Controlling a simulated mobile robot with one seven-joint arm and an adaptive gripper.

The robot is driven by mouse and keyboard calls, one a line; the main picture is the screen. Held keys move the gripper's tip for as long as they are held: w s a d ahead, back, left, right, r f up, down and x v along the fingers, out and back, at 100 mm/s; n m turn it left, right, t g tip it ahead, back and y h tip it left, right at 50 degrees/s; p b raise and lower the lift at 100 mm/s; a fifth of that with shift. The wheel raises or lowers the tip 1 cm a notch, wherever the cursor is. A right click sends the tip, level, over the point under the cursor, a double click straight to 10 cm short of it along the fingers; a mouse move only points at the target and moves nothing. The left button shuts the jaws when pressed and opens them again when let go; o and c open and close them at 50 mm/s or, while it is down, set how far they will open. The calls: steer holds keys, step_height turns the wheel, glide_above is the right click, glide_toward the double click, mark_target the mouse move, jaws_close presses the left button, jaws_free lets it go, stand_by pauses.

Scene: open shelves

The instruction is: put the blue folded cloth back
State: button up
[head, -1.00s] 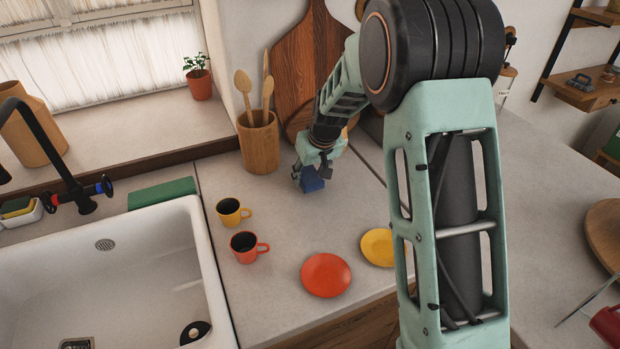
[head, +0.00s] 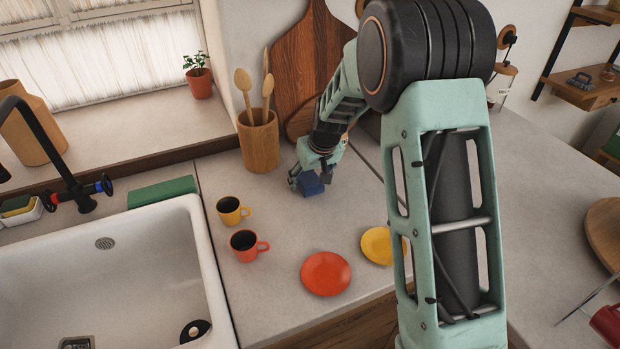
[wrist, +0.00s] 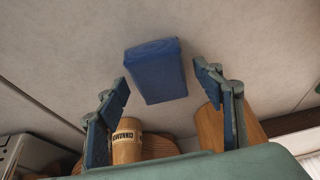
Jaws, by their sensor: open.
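The blue folded cloth (head: 312,189) is a small blue block on the grey counter (head: 345,212), to the right of the utensil cup. In the wrist view the cloth (wrist: 155,72) shows whole, just beyond and between the fingertips. My gripper (head: 305,182) is directly at the cloth in the head view and partly covers its back edge. In the wrist view its two fingers (wrist: 160,74) stand wide apart, with a visible gap on each side of the cloth. The gripper is open and holds nothing.
A wooden utensil cup (head: 259,145) stands close left of my gripper. A yellow mug (head: 229,212), orange mug (head: 242,246), orange plate (head: 326,273) and yellow plate (head: 376,245) are nearer the front. The sink (head: 130,290) lies left. Cutting boards (head: 302,65) lean behind.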

steer(key=v, duration=1.2)
steer(key=shift+b, duration=0.4)
steer(key=shift+r, duration=0.1)
